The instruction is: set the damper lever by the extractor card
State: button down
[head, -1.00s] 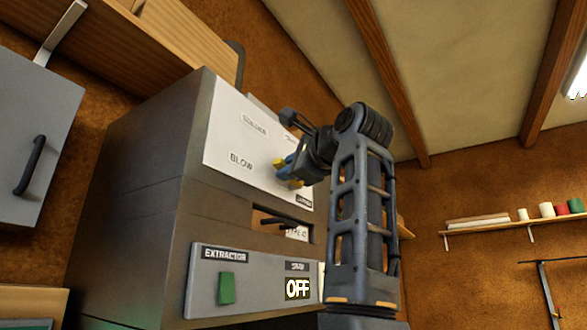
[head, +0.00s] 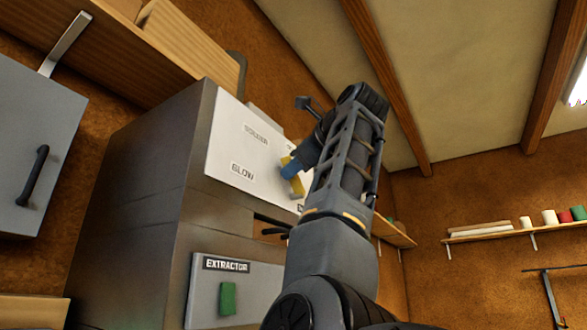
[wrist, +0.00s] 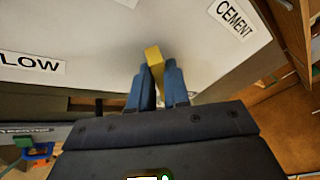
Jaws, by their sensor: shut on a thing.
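My gripper (head: 293,170) is at the white panel (head: 225,150) on the upper front of the dark cabinet. Its blue fingers are shut on a yellow bar (head: 297,185), which looks like the damper lever. In the wrist view the bar (wrist: 153,56) stands up between the fingers (wrist: 157,88). The panel carries SOLDER (head: 256,133), BLOW (head: 242,171) and CEMENT (wrist: 234,17) labels. My arm hides part of the panel's right side. An EXTRACTOR label (head: 227,265) sits above a green switch (head: 228,298). I cannot make out a readable extractor card.
A dark recess (head: 270,228) opens below the white panel, partly behind my arm. A grey cabinet (head: 35,140) with a black handle is at left, under a wooden shelf (head: 150,50). A shelf with spools (head: 530,225) is on the right wall.

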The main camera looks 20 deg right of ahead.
jog(key=c, duration=1.4)
grip_release()
jog(key=shift+b+v, duration=1.35)
jog(key=shift+v, duration=2.6)
